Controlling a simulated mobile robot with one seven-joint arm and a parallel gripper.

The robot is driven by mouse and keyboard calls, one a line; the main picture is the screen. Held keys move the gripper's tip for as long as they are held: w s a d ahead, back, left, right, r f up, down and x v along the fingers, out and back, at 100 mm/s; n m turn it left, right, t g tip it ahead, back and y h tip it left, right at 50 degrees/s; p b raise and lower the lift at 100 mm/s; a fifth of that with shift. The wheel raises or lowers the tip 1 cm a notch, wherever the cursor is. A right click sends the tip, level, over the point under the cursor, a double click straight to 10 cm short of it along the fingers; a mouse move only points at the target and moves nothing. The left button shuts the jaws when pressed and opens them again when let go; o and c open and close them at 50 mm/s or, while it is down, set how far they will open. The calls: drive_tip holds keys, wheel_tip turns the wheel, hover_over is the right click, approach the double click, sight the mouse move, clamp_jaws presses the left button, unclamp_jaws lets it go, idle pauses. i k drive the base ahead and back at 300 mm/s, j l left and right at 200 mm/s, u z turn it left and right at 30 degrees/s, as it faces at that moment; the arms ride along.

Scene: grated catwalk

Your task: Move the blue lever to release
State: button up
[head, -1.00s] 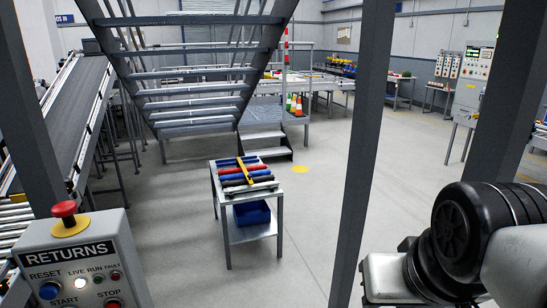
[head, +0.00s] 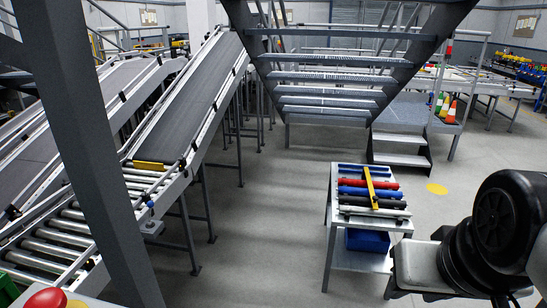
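I cannot pick out a blue lever for certain. A small blue part (head: 150,203) sits on the side rail of the sloping conveyor, at the left, beside its lower end; its shape is too small to tell. Blue, red and dark bars lie on a small metal table (head: 345,212) right of centre, with a yellow bar (head: 370,186) across them. One of them is a blue bar (head: 368,193). My arm shows at the lower right, apart from all of these; my gripper is not in view.
A sloping belt conveyor (head: 195,100) and a roller section (head: 65,235) fill the left, behind a grey post (head: 85,130). A red button (head: 46,299) shows at the bottom left. Metal stairs (head: 335,88) stand at the back. The floor between conveyor and table is clear.

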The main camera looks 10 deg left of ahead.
sight(150, 203)
drive_tip(key=i+u, duration=0.35)
drive_tip(key=i, duration=0.35)
drive_tip(key=i+l+u, duration=0.2)
drive_tip(key=i+u, duration=0.15)
drive_tip(key=i, duration=0.35)
drive_tip(key=i+j+u, duration=0.15)
drive_tip(key=i+u, duration=0.55)
drive_tip(key=i, duration=0.15)
drive_tip(key=i+l+u, duration=0.15)
drive_tip(key=i+u, duration=0.4)
drive_tip(key=i, duration=0.65)
